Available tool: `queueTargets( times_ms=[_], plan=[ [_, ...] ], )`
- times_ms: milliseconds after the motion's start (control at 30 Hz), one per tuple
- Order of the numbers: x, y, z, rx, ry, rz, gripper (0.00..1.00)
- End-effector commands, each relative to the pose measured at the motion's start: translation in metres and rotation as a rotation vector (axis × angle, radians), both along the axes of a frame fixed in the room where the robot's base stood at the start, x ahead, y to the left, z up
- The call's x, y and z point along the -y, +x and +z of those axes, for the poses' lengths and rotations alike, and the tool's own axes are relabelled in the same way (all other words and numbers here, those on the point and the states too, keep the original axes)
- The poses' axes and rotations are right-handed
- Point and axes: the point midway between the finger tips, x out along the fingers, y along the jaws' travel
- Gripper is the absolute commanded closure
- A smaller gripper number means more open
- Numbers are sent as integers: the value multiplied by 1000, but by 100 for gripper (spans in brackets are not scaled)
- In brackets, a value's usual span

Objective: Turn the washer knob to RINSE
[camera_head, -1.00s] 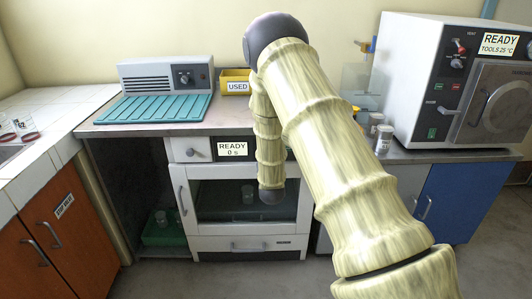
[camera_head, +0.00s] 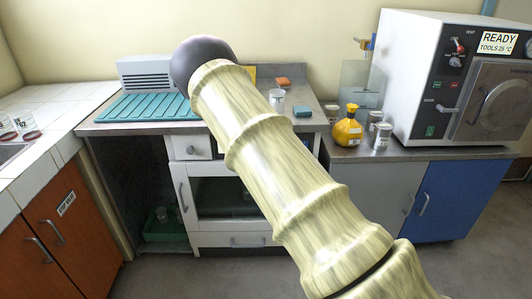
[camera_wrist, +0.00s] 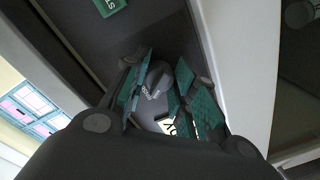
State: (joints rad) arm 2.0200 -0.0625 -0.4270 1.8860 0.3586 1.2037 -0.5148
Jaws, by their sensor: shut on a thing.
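The washer is the white under-counter machine (camera_head: 234,239) with a glass door, in the middle of the head view. My arm covers its dark control panel there, and my gripper is hidden behind the arm. In the wrist view, the dark panel (camera_wrist: 165,25) shows a grey knob (camera_wrist: 157,80) between the jaws. My gripper (camera_wrist: 161,84) is shut on this knob, with teal pads on both sides. A green label (camera_wrist: 109,6) sits at the top, and a partly hidden white label (camera_wrist: 170,127) lies below the knob. The knob's setting is not readable.
A teal ribbed mat (camera_head: 140,107) and a grey device (camera_head: 146,73) stand on the counter above. A yellow flask (camera_head: 347,131) and jars (camera_head: 383,136) stand at right, beside a white oven-like unit (camera_head: 410,75). Floor in front is clear.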

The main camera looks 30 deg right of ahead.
Motion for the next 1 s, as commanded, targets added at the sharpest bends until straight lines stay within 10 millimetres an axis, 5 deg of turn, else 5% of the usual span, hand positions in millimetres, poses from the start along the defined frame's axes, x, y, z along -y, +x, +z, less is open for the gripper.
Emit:
queueTargets(
  times_ms=[467,500,600,1000],
  plan=[
    [-1,1,0,-6,-12,1,97],
    [-1,1,0,-6,-12,1,69],
    [0,0,0,-6,-12,1,51],
    [-2,-4,0,-7,-11,0,51]
  ],
)
